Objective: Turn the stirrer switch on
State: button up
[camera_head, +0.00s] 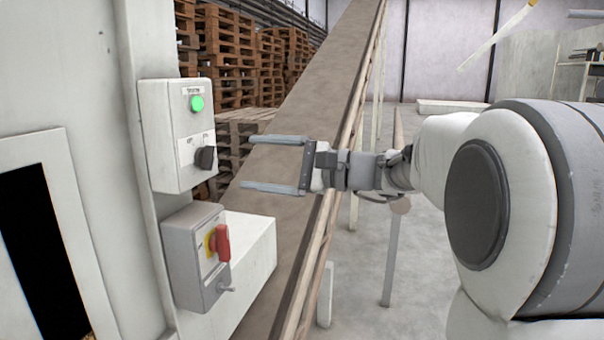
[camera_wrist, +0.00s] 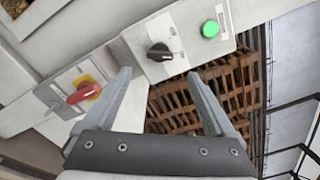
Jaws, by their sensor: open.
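A pale control box (camera_head: 172,131) on the white machine wall carries a round green lamp (camera_head: 197,103) and a black rotary knob (camera_head: 205,158) below it. The lettering is too small to read. The knob also shows in the wrist view (camera_wrist: 160,52), just beyond the fingertips, with the green lamp (camera_wrist: 210,29) to its right. My gripper (camera_head: 247,163) is open and empty, its two fingers pointing left toward the knob. It is apart from the knob. In the wrist view the fingers (camera_wrist: 160,73) spread to either side below the knob.
A grey box with a red handle on a yellow disc (camera_head: 220,243) sits below the control box, beside a white block (camera_head: 250,265). A sloping conveyor (camera_head: 330,95) runs behind my gripper. Stacked wooden pallets (camera_head: 230,55) stand behind.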

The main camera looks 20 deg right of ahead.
jog(key=b+v, duration=0.1)
jog(key=v, duration=0.7)
jog(key=shift+s+d, duration=0.2)
jog(key=shift+d, duration=0.05)
